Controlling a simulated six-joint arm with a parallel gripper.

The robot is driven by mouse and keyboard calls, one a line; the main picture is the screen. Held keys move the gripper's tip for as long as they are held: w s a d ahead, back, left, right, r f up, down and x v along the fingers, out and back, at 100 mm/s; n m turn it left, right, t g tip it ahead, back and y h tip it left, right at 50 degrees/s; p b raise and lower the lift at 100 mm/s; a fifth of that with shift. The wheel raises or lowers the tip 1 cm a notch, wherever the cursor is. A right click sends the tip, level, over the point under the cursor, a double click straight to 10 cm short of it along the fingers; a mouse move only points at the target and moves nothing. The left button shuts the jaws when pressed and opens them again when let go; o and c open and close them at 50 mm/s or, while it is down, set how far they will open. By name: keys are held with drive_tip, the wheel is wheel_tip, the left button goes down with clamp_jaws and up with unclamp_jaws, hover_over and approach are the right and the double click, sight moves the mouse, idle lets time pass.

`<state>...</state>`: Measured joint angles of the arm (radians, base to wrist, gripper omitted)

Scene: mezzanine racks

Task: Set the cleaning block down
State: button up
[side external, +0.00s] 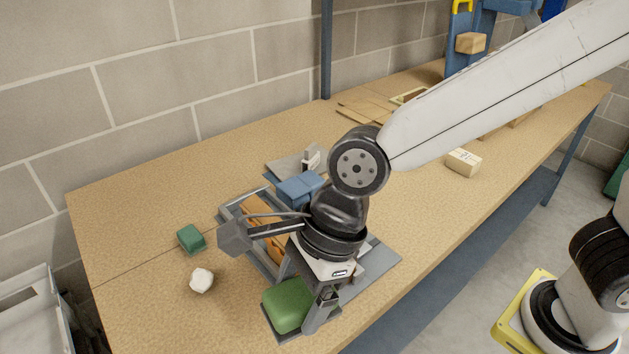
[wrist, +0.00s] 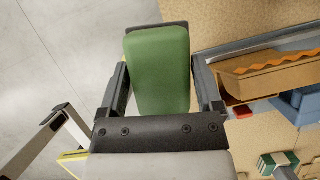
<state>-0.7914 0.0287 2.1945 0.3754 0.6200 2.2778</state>
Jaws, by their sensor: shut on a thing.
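The cleaning block (side external: 287,304) looks like a green rounded block with a dark base. My gripper (side external: 302,312) is shut on it, with one finger on each side. In the wrist view the cleaning block (wrist: 160,68) fills the space between the two fingers of my gripper (wrist: 161,92). In the side view it is near the front edge of the wooden bench (side external: 140,240). In the wrist view it lies across the line of the bench edge, with grey floor to its left. I cannot tell whether its underside touches anything.
A grey tray (side external: 231,213) with orange pieces (side external: 262,222) lies behind my gripper, partly hidden. A blue box (side external: 299,187) is beyond it. A small green block (side external: 190,238) and a white lump (side external: 201,280) sit to the left. The bench's left end is mostly clear.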

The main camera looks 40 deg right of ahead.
sight(289, 296)
wheel_tip(289, 296, up, 4)
drive_tip(key=shift+f, duration=0.2)
drive_tip(key=w+d+m+t+h, duration=0.1)
drive_tip(key=w+d+m, duration=0.25)
drive_tip(key=d, duration=0.65)
drive_tip(key=w+d+m+t, duration=0.15)
drive_tip(key=w+d, duration=0.35)
drive_tip(key=d, duration=0.5)
drive_tip(key=w+d+m+h, duration=0.1)
drive_tip(key=w+d+m, duration=0.3)
drive_tip(key=d, duration=0.6)
drive_tip(key=s+d+m+h, duration=0.1)
drive_tip(key=s+d+m, duration=0.1)
drive_tip(key=d, duration=0.5)
drive_tip(key=s+d+m+t, duration=0.1)
drive_tip(key=s+d+m, duration=0.1)
drive_tip(key=s+d, duration=0.3)
drive_tip(key=s+d+m+h, duration=0.1)
drive_tip(key=s+d, duration=0.3)
drive_tip(key=d, duration=0.7)
drive_tip(key=shift+s+f+m+h, duration=0.15)
drive_tip(key=shift+m+h, duration=0.15)
drive_tip(key=shift+m, duration=0.6)
drive_tip(key=f, duration=1.1)
drive_tip(key=shift+s+d, duration=0.15)
drive_tip(key=shift+d, duration=0.05)
clamp_jaws()
